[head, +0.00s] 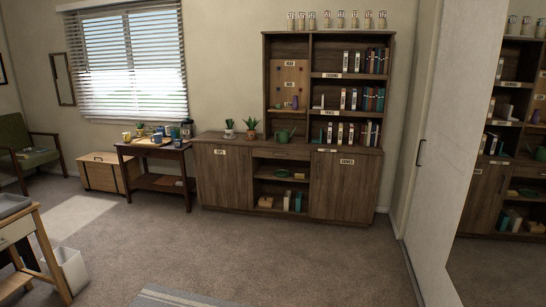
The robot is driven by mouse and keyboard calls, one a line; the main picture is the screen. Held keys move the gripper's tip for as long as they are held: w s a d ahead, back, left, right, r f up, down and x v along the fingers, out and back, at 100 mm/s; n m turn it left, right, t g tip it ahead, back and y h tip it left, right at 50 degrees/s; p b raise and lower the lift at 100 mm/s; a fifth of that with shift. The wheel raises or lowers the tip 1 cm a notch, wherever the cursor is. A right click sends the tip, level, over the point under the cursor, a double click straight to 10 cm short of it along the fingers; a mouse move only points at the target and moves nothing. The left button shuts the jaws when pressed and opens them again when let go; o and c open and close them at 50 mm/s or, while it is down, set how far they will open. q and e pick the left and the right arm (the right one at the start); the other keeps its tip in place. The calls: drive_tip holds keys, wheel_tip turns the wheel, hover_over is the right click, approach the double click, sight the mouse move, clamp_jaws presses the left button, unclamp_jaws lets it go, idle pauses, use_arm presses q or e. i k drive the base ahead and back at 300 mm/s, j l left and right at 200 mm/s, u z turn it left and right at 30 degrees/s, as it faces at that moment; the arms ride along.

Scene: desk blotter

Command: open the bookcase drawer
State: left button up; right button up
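The wooden bookcase (220,180) stands against the far wall in the head view. Its lower part has a labelled door on each side. A narrow drawer front (283,153) sits between them, just under the top surface and above open shelves; it looks flush and shut. Its handle is too small to make out. Neither of my grippers is in view.
Potted plants (251,134) and a green watering can (284,136) stand on the bookcase top. A side table (157,150) is to its left and a white wardrobe door (430,140) to its right. The carpet (250,250) before the bookcase is clear.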

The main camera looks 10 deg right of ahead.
sight(289, 155)
drive_tip(key=i+l+z, duration=0.25)
drive_tip(key=i, duration=0.3)
drive_tip(key=i+z, duration=0.3)
drive_tip(key=i, duration=2.35)
drive_tip(key=l, duration=0.1)
